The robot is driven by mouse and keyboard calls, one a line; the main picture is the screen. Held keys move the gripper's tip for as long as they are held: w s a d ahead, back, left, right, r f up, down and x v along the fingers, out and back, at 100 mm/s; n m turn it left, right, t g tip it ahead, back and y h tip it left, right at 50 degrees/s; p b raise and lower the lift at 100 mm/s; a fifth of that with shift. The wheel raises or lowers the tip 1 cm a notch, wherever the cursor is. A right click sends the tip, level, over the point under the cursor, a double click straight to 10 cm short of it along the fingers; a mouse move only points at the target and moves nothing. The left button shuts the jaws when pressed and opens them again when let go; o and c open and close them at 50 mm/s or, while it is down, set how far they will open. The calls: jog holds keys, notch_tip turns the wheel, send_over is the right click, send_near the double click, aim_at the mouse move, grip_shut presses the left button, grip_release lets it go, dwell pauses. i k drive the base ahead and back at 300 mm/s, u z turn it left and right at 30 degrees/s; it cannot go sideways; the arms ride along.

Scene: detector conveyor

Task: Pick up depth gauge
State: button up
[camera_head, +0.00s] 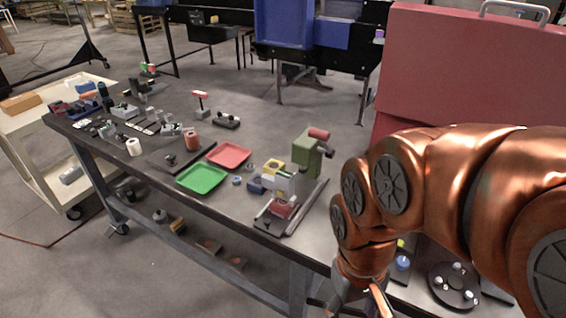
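I cannot tell for sure which of the small items on the long dark workbench (215,203) is the depth gauge. Several small grey and metallic tools lie on the bench's far left part, too small to name. My gripper (360,298) is at the bottom of the view, at the bench's front edge, pointing down. Its fingertips are cut off by the frame, so I cannot see whether it is open or holds anything. My copper-coloured arm hides much of the bench's right end.
A green tray (202,178) and a red tray (229,155) lie mid-bench. A green machine (306,152) stands right of them. A dark round plate with knobs (453,286) is right of my gripper. A large red cabinet (455,70) rises behind my arm.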

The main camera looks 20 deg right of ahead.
aim_at(284, 180)
jog(key=z, duration=0.15)
jog(key=k, duration=0.45)
jog(key=u, duration=0.95)
jog(key=i, duration=0.8)
jog(key=u, duration=0.15)
